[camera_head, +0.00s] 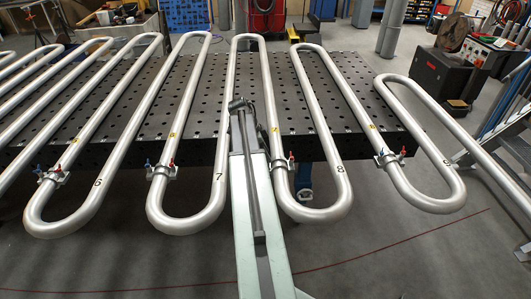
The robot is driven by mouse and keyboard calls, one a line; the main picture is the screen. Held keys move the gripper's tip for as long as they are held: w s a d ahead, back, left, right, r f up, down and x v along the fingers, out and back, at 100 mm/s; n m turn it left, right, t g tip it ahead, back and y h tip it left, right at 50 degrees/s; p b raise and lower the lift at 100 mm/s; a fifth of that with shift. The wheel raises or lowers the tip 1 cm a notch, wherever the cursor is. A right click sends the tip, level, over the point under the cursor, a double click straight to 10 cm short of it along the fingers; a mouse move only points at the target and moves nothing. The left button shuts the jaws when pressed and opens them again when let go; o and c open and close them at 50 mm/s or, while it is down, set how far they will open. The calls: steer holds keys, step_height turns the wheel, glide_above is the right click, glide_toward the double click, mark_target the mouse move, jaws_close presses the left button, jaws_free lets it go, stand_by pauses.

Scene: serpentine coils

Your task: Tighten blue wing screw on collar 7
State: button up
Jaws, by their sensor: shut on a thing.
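Silver collars with red and blue wing screws sit on the lower left legs of the coil bends. The bend marked 7 (184,224) has a collar (161,172) with a blue wing screw (148,163) on its left and a red one (171,162) on its right. On the bend marked 8 (313,214), a collar (281,164) shows its red wing screw; its left side is hidden behind my pale green column. The small yellow tags are too small to read, so I cannot tell which collar is numbered 7. Dark arm parts show beside the column top; my gripper's fingers are hidden.
The coils lie across a dark perforated table (345,70), with their bends overhanging its front edge. Another collar (389,159) is on the right and one (52,176) on the left. Metal steps (510,150) stand at right. The floor in front is clear.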

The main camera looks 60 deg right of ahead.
steer(key=shift+w, duration=0.2)
steer(key=o, duration=1.4)
steer(key=shift+c, duration=0.2)
steer(key=shift+s, duration=0.1)
steer(key=p+v, duration=0.7)
steer(key=v, duration=0.1)
steer(key=shift+f, duration=0.1)
